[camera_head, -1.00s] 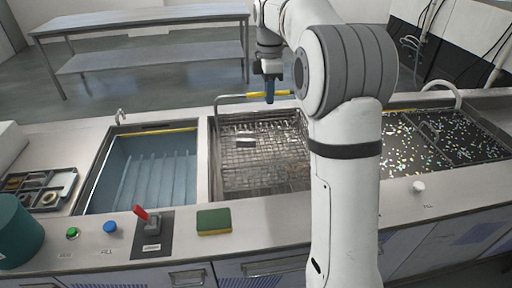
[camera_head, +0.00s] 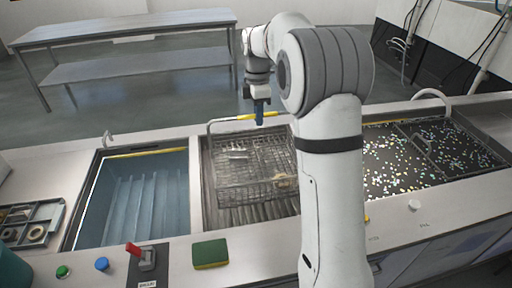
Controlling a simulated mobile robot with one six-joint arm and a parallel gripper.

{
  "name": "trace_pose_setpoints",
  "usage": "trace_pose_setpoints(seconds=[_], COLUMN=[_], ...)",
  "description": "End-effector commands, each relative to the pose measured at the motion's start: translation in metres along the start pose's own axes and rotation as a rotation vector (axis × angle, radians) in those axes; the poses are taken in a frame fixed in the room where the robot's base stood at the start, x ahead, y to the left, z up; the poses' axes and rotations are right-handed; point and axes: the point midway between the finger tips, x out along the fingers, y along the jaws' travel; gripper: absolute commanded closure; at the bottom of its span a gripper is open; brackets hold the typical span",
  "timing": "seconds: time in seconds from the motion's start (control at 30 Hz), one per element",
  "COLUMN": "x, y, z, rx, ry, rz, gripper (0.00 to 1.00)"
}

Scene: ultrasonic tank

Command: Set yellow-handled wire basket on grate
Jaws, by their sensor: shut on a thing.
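The wire basket (camera_head: 232,180) is a grey mesh tray with a raised wire handle and a yellow grip (camera_head: 244,118). A small metal piece and a yellowish ring lie in the basket. My arm hides the basket's right side. I cannot tell whether its bottom touches the grate.
A blue water tank (camera_head: 140,200) lies to the left. A basin with many coloured specks (camera_head: 400,160) lies to the right. A parts tray (camera_head: 30,225) stands far left.

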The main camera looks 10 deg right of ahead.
Motion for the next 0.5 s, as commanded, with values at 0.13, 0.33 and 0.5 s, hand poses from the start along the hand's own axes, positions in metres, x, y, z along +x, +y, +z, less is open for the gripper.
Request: trace_pose_setpoints(seconds=[0.13, 0.33, 0.5], x=[0.022, 0.035, 0.054], y=[0.001, 0.003, 0.004], z=[-0.001, -0.001, -0.002], rx=[-0.002, -0.003, -0.003], ry=[0.000, 0.000, 0.000], rz=[0.000, 0.002, 0.001], gripper=[1.00, 1.00, 1.00])
